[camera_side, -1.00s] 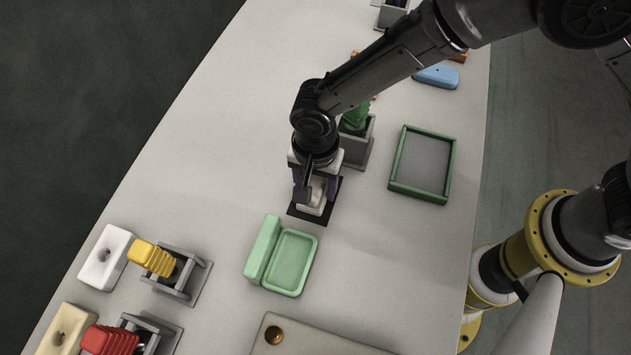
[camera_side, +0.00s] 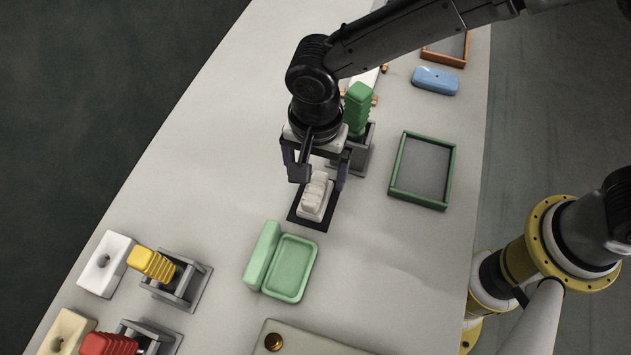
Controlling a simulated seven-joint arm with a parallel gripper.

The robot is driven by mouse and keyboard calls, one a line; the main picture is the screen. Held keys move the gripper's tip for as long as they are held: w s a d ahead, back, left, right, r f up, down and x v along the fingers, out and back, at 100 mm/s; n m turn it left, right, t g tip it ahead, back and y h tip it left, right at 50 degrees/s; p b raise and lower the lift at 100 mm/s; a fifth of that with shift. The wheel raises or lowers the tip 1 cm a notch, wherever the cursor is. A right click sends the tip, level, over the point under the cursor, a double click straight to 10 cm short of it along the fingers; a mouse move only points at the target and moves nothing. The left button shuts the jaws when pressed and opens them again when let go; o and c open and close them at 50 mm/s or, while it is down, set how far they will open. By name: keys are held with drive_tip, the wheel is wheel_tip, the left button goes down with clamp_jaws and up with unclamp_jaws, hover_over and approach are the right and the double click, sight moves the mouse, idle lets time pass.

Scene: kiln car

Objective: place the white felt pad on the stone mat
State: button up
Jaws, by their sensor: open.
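A white, stepped, soft-edged piece (camera_side: 315,197), which I take for the white felt pad, lies on a dark flat square (camera_side: 326,222), which I take for the stone mat. The dark square shows as a border around the piece. My gripper (camera_side: 320,176) is open above and just behind the white piece. Its two fingers are spread apart and hold nothing. The gripper body covers the area behind the piece.
A grey stand with a green ridged piece (camera_side: 358,108) is close behind on the right. A mint-green tray (camera_side: 291,267) sits in front. A green-framed tray (camera_side: 398,172) is to the right. Yellow (camera_side: 151,263) and red (camera_side: 108,344) ridged pieces are at left.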

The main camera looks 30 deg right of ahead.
sight(317, 186)
drive_tip(key=shift+r, duration=2.3)
drive_tip(key=s+d+r+n+t+y, duration=0.1)
drive_tip(key=d+r+n, duration=0.1)
drive_tip(key=d+r, duration=0.7)
drive_tip(key=d+r+n+t, duration=0.2)
drive_tip(key=d+r, duration=0.2)
drive_tip(key=d, duration=0.9)
drive_tip(key=s+d+n+t+h, duration=0.1)
drive_tip(key=s+d+n, duration=0.4)
drive_tip(key=s+d, duration=0.7)
drive_tip(key=shift+s+d+t, duration=0.35)
drive_tip(key=shift+d+t, duration=0.15)
drive_tip(key=shift+t, duration=0.3)
drive_tip(key=shift+r, duration=0.1)
